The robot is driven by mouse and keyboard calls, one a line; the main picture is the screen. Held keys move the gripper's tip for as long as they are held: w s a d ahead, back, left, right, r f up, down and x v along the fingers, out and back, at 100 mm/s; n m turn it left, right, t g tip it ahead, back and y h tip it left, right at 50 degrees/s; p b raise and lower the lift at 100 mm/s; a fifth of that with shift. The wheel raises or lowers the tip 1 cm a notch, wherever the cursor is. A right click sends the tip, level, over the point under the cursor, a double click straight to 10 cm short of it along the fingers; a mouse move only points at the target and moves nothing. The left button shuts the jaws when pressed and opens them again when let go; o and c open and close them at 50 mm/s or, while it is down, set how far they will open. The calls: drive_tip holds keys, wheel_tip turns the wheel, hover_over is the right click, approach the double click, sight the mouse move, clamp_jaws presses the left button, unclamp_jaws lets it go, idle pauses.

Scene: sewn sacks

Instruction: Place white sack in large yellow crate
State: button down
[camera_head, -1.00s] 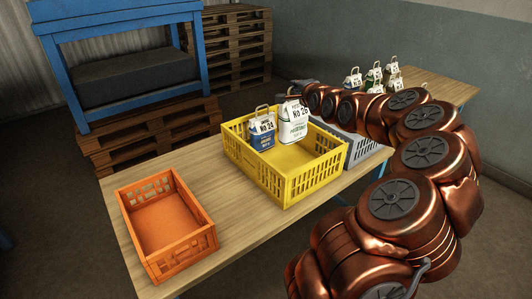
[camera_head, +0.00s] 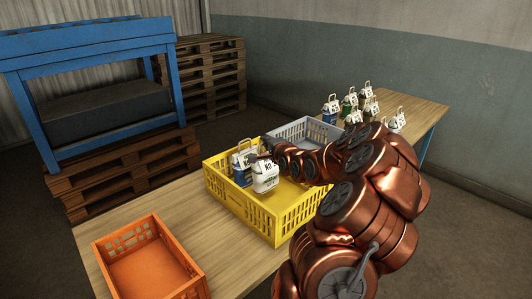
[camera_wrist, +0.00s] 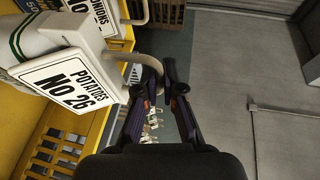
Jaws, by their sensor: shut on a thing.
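The white sack (camera_head: 265,177), with a "Potatoes No 26" label in the wrist view (camera_wrist: 66,78), is inside the large yellow crate (camera_head: 283,218) towards its left end. I cannot tell whether it touches the floor of the crate. My gripper (camera_wrist: 160,72) is shut on the sack's beige loop handle. In the head view my gripper is at the sack's top, mostly hidden by my arm. A blue and white sack (camera_head: 240,168) stands in the same crate, just left of and behind the white sack.
An orange crate (camera_head: 188,289), empty, stands at the table's near left. A grey crate (camera_head: 288,134) stands behind the yellow one. Several sacks (camera_head: 348,104) stand on the far table. A blue rack (camera_head: 84,38) and wooden pallets (camera_head: 215,75) are behind. The yellow crate's right part looks free.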

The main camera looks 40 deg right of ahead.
sight(266, 153)
drive_tip(key=shift+f+p, duration=0.5)
drive_tip(key=shift+f, duration=1.7)
drive_tip(key=c, duration=1.3)
unclamp_jaws()
drive_tip(key=shift+r, duration=0.2)
drive_tip(key=shift+s+a, duration=0.15)
drive_tip(key=shift+s, duration=0.45)
drive_tip(key=b+v, duration=0.3)
drive_tip(key=v, duration=0.7)
drive_tip(key=shift+s+a+r, duration=0.1)
drive_tip(key=shift+s+a, duration=0.2)
